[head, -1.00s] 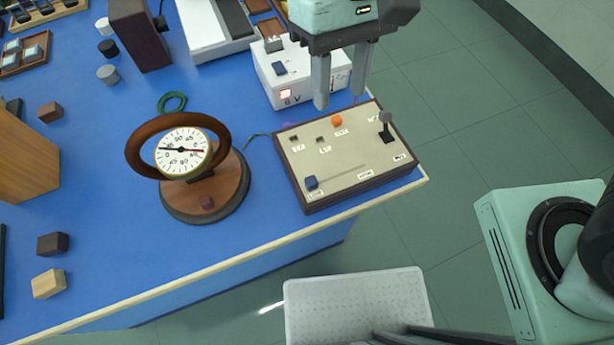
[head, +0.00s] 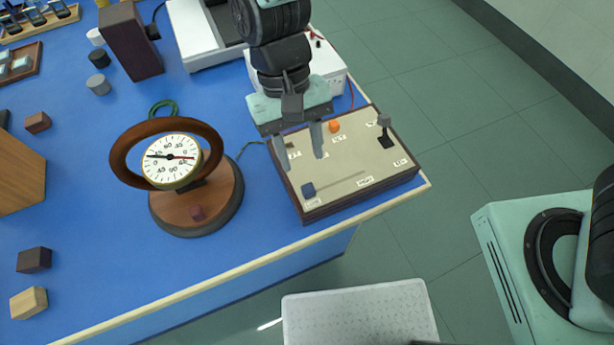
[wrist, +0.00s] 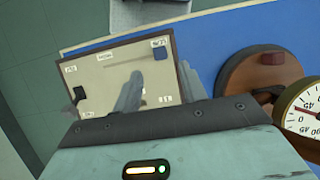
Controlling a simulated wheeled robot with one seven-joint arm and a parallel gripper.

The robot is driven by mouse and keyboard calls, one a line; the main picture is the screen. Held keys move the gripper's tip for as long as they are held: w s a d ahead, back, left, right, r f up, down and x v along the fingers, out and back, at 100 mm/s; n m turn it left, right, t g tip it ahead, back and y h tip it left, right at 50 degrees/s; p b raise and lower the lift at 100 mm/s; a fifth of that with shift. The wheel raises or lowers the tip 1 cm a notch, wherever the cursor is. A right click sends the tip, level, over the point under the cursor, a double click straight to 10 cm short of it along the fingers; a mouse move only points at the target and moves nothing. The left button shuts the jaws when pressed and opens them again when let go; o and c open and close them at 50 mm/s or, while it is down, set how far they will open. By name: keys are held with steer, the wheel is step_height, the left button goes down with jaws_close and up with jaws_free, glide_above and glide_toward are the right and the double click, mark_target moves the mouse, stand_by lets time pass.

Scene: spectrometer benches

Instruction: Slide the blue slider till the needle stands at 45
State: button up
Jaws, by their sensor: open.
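The blue slider (head: 308,189) sits at the left end of the slot on the beige control panel (head: 345,181). In the wrist view the slider (wrist: 160,53) is at the panel's upper right. My gripper (head: 300,157) is open and empty above the panel's left part, behind the slider and apart from it. The dial (head: 170,161) stands on a round wooden base left of the panel.
An orange button (head: 334,127) and a black lever (head: 385,135) stand on the panel's far side. A white box (head: 340,72) is behind the panel. The table's front edge (head: 270,241) runs close before the panel. Small blocks lie at the left.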

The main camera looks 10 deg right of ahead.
mark_target(309, 188)
steer(key=x, duration=0.7)
steer(key=shift+f, duration=0.1)
